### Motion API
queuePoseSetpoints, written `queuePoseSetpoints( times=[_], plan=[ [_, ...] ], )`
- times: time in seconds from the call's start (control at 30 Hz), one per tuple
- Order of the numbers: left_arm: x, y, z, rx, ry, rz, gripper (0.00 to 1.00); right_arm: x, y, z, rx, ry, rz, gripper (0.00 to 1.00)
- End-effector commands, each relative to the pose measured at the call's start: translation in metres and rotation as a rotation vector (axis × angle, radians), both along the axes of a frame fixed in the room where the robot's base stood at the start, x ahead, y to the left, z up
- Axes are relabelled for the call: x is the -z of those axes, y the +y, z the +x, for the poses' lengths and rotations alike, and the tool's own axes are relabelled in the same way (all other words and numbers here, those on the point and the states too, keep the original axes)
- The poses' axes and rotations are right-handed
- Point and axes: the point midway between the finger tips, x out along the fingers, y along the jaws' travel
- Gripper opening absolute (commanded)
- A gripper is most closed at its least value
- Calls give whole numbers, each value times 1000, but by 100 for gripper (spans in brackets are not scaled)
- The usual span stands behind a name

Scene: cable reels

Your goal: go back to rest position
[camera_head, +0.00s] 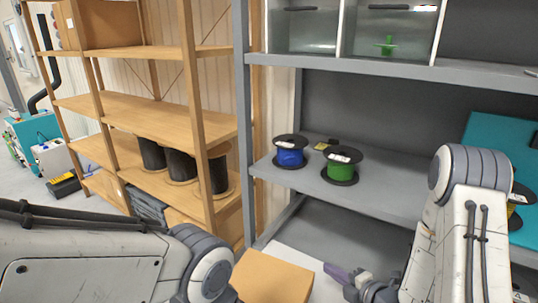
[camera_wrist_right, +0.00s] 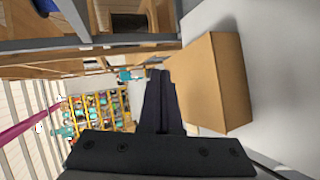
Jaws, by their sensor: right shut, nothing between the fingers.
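My right gripper (camera_head: 338,272) shows at the bottom of the head view, below the grey shelf and just right of a cardboard box (camera_head: 272,278). In the right wrist view its dark fingers (camera_wrist_right: 159,85) are together with nothing between them. The box also shows in the right wrist view (camera_wrist_right: 212,85), to the right of the fingers. My left arm comes in at the lower left of the head view, and its gripper is out of frame.
A blue reel (camera_head: 290,152) and a green reel (camera_head: 341,166) stand on the grey shelf (camera_head: 385,195). Several dark reels (camera_head: 181,163) stand on the wooden rack (camera_head: 170,108) at the left. My right arm partly hides a yellowish reel (camera_head: 519,198) and a teal panel.

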Motion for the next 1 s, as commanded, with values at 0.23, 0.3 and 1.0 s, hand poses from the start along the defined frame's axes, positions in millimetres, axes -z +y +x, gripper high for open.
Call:
queuePoseSetpoints(
  times=[0.23, 0.3, 1.0],
  plan=[
    [-20, 0, 0, 0, 0, 0, 0, -29, 40, 3, 132, 380, -17, 0],
    [-25, 0, 0, 0, 0, 0, 0, -42, 50, -4, 224, 485, 2, 0],
    [-61, 0, 0, 0, 0, 0, 0, -185, 135, -244, 1128, 1286, 321, 0]
  ],
)
